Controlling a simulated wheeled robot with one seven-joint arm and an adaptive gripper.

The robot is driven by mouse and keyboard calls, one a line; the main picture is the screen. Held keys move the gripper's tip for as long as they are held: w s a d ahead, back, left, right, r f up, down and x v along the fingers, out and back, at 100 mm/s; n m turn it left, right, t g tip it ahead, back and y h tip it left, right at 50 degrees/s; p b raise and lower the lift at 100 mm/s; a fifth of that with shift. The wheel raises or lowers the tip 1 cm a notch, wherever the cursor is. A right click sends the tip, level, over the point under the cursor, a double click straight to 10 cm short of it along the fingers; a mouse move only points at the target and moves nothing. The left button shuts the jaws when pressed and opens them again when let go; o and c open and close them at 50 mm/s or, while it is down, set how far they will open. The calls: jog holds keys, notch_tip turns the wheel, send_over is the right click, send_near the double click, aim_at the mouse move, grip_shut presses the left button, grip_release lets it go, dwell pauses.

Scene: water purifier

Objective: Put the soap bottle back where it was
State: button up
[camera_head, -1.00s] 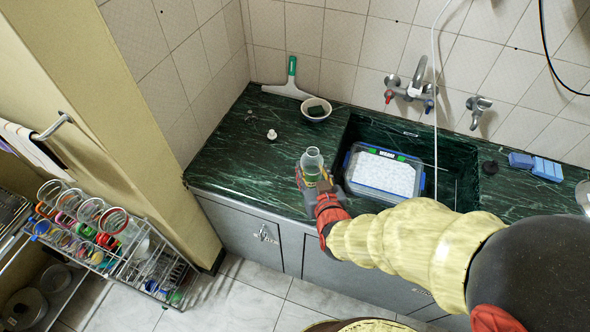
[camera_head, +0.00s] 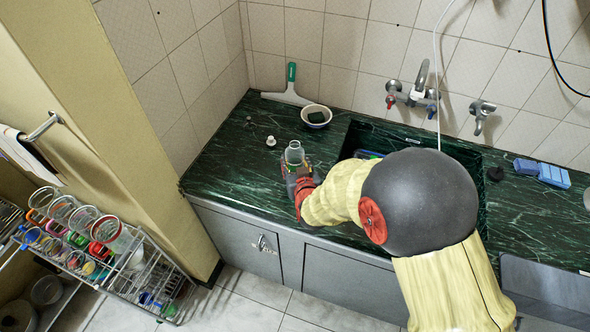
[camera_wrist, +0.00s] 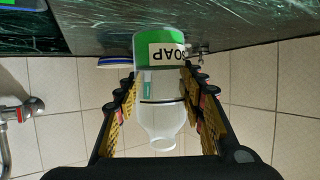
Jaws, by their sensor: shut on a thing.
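The soap bottle (camera_wrist: 160,90) is clear with a green label reading SOAP, and it appears upside down in the wrist view. My gripper (camera_wrist: 160,92) is shut on it, with a yellow pad on each side of the bottle. In the head view the clear top of the bottle (camera_head: 294,153) rises upright above my gripper (camera_head: 298,175), over the green marble counter (camera_head: 226,185) left of the sink. The fingers hide its lower part in the head view, so I cannot tell if the base touches the counter.
A small white cap-like piece (camera_head: 271,141) lies on the counter behind and left of the bottle. My arm covers most of the sink. The counter's left part is mostly clear.

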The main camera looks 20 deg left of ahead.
jog(key=shift+w+f+b, duration=0.15)
jog(key=shift+f+b, duration=0.5)
jog(key=shift+f, duration=1.05)
jog(key=shift+f, duration=0.2)
jog(key=o, duration=1.2)
jog(key=shift+c, duration=0.2)
jog(key=shift+o, duration=0.6)
jog(key=shift+r, duration=0.15)
jog(key=shift+s+r, duration=0.15)
jog(key=shift+s, duration=0.05)
jog(key=p+v, duration=0.2)
jog(key=v, duration=0.9)
jog(key=shift+s+d+p, duration=0.2)
jog(key=shift+s+p, duration=0.05)
jog(key=shift+p, duration=0.1)
